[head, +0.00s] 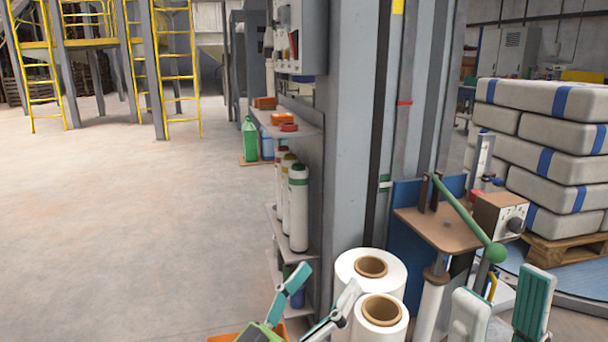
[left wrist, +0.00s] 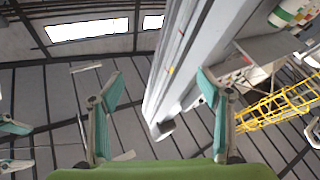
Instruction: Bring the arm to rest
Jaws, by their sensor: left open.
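My left gripper (head: 326,280) is low in the middle of the head view, with its teal-padded fingers spread and nothing between them. In the left wrist view both fingers of my left gripper (left wrist: 160,82) also stand wide apart and empty. My right gripper (head: 503,296) is at the lower right of the head view, its two fingers apart with no object seen between them. Its lower part is cut off by the frame edge. Teal-and-grey finger parts also show at the left edge of the left wrist view.
Two white film rolls (head: 398,272) stand beside my left gripper. A shelf (head: 310,135) with bottles is behind it, against a grey column (head: 352,130). A green-knobbed lever (head: 462,215) rises behind my right gripper. Stacked sacks (head: 553,135) are at right. Open floor lies left.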

